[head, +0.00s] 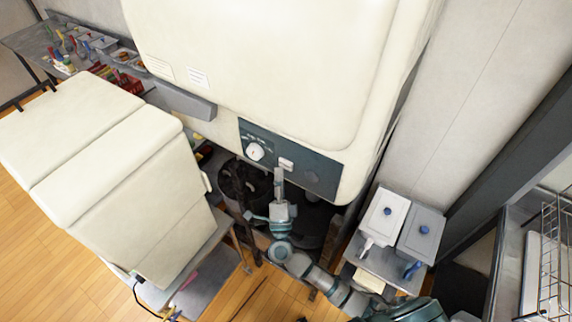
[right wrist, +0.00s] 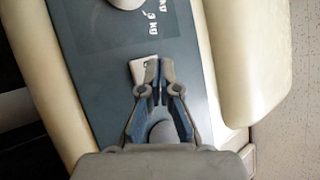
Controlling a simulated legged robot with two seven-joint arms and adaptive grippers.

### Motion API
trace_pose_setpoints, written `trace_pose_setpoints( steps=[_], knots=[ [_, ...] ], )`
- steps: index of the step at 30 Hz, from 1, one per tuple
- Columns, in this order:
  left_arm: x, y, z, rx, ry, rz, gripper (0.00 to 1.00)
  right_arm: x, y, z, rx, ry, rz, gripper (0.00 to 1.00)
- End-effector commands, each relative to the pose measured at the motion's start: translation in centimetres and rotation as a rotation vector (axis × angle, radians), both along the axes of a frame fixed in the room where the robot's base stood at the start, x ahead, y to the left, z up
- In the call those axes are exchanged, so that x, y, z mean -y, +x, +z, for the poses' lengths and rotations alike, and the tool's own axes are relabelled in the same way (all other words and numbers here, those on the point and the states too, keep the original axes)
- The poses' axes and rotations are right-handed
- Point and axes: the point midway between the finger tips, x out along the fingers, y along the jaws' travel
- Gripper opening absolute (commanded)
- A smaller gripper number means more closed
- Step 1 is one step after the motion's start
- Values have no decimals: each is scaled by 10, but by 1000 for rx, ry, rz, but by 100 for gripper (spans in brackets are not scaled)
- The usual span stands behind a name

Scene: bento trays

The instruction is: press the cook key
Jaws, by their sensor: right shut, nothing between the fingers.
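The large cream machine (head: 270,60) has a dark control panel (head: 325,170) on its lower front, with a white dial (head: 255,151) at the left. A small white rectangular key (head: 286,163) sits right of the dial; it also shows in the right wrist view (right wrist: 138,69). My right gripper (head: 279,172) is shut and empty, its tips at the key. In the right wrist view the closed fingertips (right wrist: 157,70) overlap the key's right part and hide some of it. I cannot tell whether they touch it. A round grey knob (right wrist: 161,132) shows between the finger linkages. My left gripper is not in view.
A cream cabinet (head: 130,185) stands at the left. Lidded containers (head: 383,217) sit on a small stand to the right. A wire rack (head: 553,255) is at the far right. Dark cookware (head: 245,182) lies under the machine, around my right arm.

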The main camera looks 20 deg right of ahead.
Motion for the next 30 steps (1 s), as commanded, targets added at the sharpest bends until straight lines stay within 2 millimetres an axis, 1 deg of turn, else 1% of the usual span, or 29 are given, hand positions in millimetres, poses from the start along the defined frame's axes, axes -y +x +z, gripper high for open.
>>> trace_pose_setpoints(
  steps=[19, 30],
  knots=[
    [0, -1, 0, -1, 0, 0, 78, 1, 0, 0, 0, 0, 0, 0],
    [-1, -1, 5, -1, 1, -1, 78, 9, 4, 1, -1, 0, 0, 0]
  ],
)
